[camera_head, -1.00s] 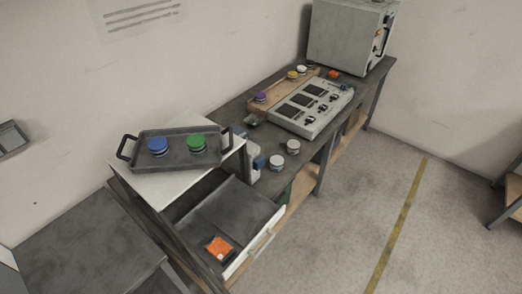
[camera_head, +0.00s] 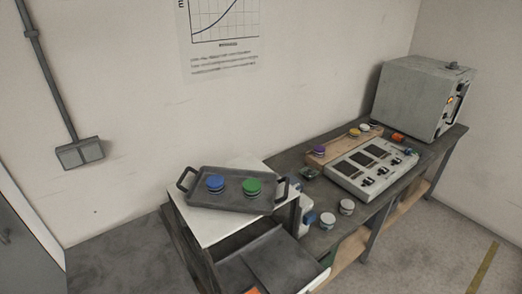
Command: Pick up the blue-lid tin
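The blue-lid tin (camera_head: 214,184) stands upright on a dark grey tray (camera_head: 233,206) with two handles. A green-lid tin (camera_head: 252,187) stands to its right on the same tray. The tray rests on a white-topped stand (camera_head: 197,225). Neither of my grippers is in view.
An open drawer (camera_head: 285,262) is below the tray. The bench behind holds a grey panel device (camera_head: 371,168), a wooden rack (camera_head: 340,146) with purple, yellow and white-lid tins, two loose white-lid tins (camera_head: 346,207), and a large grey oven-like box (camera_head: 418,99). Floor is free at the right.

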